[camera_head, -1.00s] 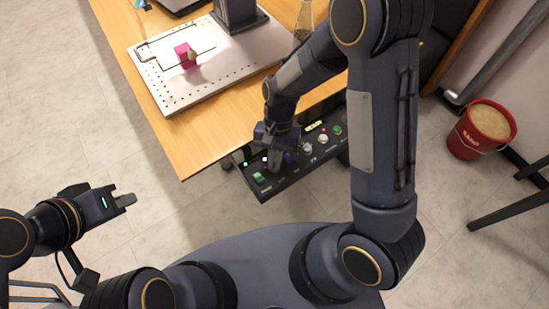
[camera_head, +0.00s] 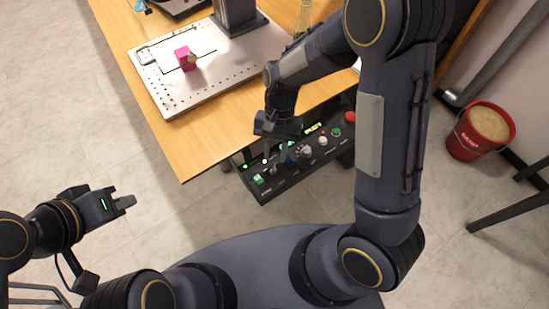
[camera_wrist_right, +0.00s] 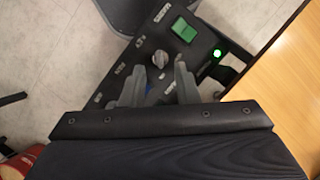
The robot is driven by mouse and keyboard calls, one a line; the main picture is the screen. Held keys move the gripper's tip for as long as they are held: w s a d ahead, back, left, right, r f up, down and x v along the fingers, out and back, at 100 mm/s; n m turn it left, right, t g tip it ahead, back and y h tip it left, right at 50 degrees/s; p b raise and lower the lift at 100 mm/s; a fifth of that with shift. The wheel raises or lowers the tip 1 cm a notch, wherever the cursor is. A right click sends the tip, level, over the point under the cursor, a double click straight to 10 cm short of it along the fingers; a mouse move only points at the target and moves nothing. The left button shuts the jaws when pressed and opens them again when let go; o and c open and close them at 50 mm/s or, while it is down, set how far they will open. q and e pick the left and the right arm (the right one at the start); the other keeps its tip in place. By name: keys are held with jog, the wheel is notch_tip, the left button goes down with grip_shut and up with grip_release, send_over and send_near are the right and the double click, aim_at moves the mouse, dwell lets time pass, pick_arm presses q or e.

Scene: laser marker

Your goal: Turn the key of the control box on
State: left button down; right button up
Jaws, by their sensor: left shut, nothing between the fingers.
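The black control box (camera_head: 290,187) is below the table's front edge, with a row of controls on its top. In the right wrist view, a silver key-like knob (camera_wrist_right: 160,58) sits on the panel (camera_wrist_right: 140,52) beside a green rocker switch (camera_wrist_right: 185,29) and a lit green lamp (camera_wrist_right: 217,53). My right gripper (camera_head: 277,153) is above the box's left half. In its wrist view the right gripper (camera_wrist_right: 159,78) has its fingers apart, with the knob just beyond the gap and nothing held. My left gripper (camera_head: 125,201) is shut and empty, far left of the box.
The wooden table (camera_head: 212,136) carries a perforated metal plate (camera_head: 170,97) with a pink block (camera_head: 184,58) and a dark machine column. A red bucket (camera_head: 478,135) of sand stands on the floor at right. The floor at left is open.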

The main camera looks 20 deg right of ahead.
jog(key=shift+v, duration=1.9)
jog(key=s+d+r+n+t+p, duration=0.1)
jog(key=s+d+r+t+p, duration=0.1)
jog(key=r, duration=0.4)
jog(key=s+d+r+n+t+y+p, duration=0.1)
jog(key=s+d+r+t+p, duration=0.1)
jog(key=s+d+r+t, duration=0.2)
jog(key=s+d+r+n+t+p, duration=0.1)
jog(key=s+d+r+t+p, duration=0.1)
jog(key=s+r, duration=0.6)
notch_tip(320, 180, up, 2)
jog(key=shift+d+r+n+t+y, duration=0.2)
jog(key=shift+d+n+t+y, duration=0.15)
jog(key=shift+d+t, duration=0.5)
